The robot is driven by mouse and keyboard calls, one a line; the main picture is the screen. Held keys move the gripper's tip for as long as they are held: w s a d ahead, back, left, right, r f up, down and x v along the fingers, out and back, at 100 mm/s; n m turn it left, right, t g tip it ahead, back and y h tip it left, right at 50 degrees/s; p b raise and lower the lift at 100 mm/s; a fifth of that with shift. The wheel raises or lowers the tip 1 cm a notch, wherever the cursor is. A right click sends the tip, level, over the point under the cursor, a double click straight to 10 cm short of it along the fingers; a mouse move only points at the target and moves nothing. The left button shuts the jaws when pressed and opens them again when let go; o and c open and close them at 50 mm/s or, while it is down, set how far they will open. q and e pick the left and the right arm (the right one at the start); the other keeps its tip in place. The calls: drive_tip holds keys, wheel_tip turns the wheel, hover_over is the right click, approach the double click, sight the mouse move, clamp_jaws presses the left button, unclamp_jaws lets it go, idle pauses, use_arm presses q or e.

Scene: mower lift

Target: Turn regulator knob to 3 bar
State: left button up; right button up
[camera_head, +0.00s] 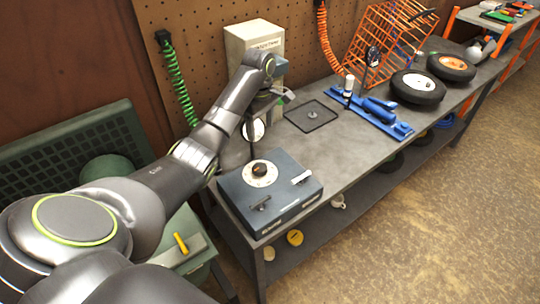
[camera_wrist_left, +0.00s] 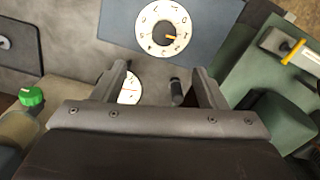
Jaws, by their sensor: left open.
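My left gripper (camera_wrist_left: 163,88) is open in the left wrist view, with its two fingers apart and nothing seen held. In the head view my left gripper (camera_head: 272,97) is above the back left of the bench, over a round white gauge (camera_head: 254,129). In the wrist view the gauge (camera_wrist_left: 130,90) shows beside the left finger, partly hidden by it; its reading is too small to tell. A small dark cylindrical part (camera_wrist_left: 178,88) shows between the fingers, near the right one. I cannot tell whether it is the regulator knob. My right gripper is not in view.
A blue box (camera_head: 290,208) with a black knob on a white dial (camera_head: 260,173) stands at the bench's near end. The bench (camera_head: 335,160) also holds a black tray (camera_head: 310,115), a blue tool (camera_head: 375,112), wheels (camera_head: 418,86) and an orange rack (camera_head: 388,40). A green machine (camera_head: 85,145) stands left.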

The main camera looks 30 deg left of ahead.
use_arm(q)
drive_tip(key=b, duration=0.6)
hover_over(260, 167)
wheel_tip(260, 167, down, 6)
wheel_tip(260, 167, down, 3)
drive_tip(key=shift+s+d+f+p, duration=0.1)
drive_tip(key=shift+p, duration=0.6)
wheel_tip(260, 167, down, 7)
drive_tip(key=shift+r+p, duration=0.2)
drive_tip(key=shift+p, duration=0.1)
drive_tip(key=shift+f, duration=0.25)
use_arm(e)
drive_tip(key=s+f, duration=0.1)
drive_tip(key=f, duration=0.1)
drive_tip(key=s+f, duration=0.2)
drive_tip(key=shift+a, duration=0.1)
use_arm(q)
drive_tip(key=shift+c, duration=0.5)
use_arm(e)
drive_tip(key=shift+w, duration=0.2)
